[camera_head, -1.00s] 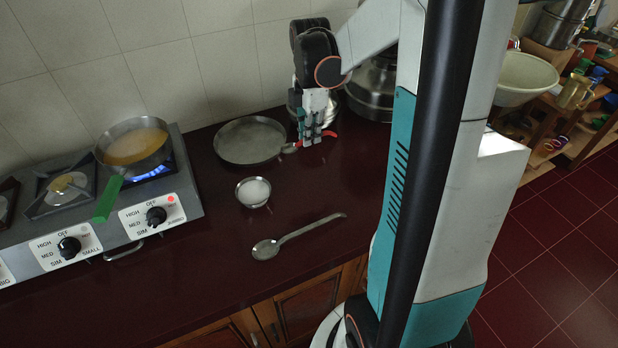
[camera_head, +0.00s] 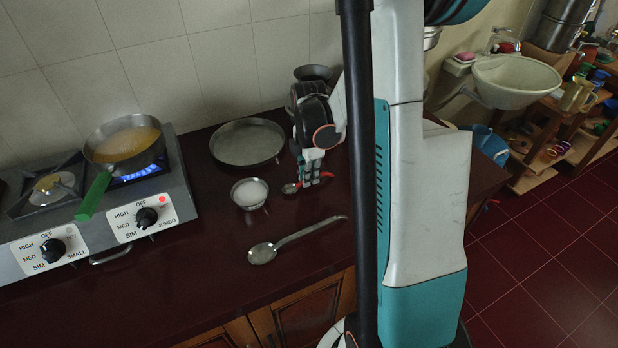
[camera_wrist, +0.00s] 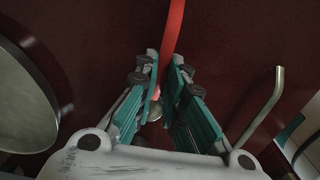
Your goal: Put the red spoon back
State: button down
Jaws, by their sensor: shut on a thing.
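The red spoon has a red handle (camera_head: 328,175) and a small metal bowl (camera_head: 290,188). My gripper (camera_head: 310,181) is shut on the red spoon, between the steel pan and the long metal ladle. In the wrist view my gripper (camera_wrist: 165,68) closes around the spoon, with the red handle (camera_wrist: 173,28) running out past the fingertips to the top. The spoon's bowl (camera_wrist: 155,112) shows partly between the fingers. I cannot tell whether the spoon touches the counter.
A steel pan (camera_head: 247,143), a small bowl of white stuff (camera_head: 250,194) and a metal ladle (camera_head: 296,240) lie on the dark red counter (camera_head: 190,265). A lit stove with a pot (camera_head: 121,146) stands left. A basin (camera_head: 515,82) and wooden shelves are far right.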

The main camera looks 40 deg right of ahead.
jog(key=c, duration=1.7)
grip_release()
jog(key=shift+f, duration=0.15)
notch_tip(320, 180, up, 12)
jog(key=p, duration=0.4)
